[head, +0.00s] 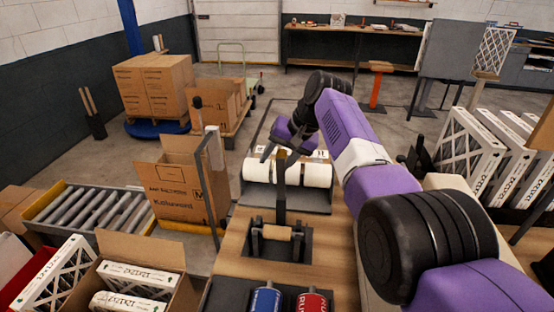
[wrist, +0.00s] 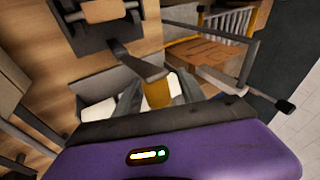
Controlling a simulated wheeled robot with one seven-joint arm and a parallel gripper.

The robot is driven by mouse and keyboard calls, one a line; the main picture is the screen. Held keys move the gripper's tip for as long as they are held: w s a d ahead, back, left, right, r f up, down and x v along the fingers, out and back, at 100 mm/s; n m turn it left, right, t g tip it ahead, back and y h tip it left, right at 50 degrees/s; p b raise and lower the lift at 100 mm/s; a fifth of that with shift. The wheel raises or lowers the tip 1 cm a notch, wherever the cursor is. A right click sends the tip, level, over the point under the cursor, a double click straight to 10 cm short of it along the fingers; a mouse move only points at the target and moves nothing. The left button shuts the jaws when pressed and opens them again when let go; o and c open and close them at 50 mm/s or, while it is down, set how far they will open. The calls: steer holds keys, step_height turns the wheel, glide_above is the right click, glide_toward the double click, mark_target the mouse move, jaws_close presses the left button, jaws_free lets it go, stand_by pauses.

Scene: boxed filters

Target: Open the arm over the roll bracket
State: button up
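The roll bracket (head: 262,248) is a dark frame on the wooden bench, with a tan roll (head: 277,232) across it. It shows again at the top of the wrist view (wrist: 105,30). Its dark arm (head: 281,190) stands about upright above the bracket. In the wrist view the arm (wrist: 138,62) runs toward my gripper and ends in a yellow-tan grip (wrist: 157,94). My gripper (head: 284,155) is at the arm's upper end. In the wrist view its dark fingers (wrist: 157,97) are apart, one on each side of the grip, with gaps seeming to show.
White rolls (head: 318,174) lie in a dark tray just behind the arm. A blue can (head: 264,300) and a red can (head: 311,302) stand at the bench's near edge. A post with a bar (head: 205,165) and an open carton (head: 172,192) are at left. Boxed filters (head: 470,150) stand at right.

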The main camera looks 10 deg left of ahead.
steer(key=shift+d+r, duration=0.1)
steer(key=b+v, duration=0.2)
steer(key=v, duration=0.5)
steer(key=shift+r, duration=0.25)
steer(key=shift+s+d, duration=0.1)
steer(key=shift+s, duration=0.05)
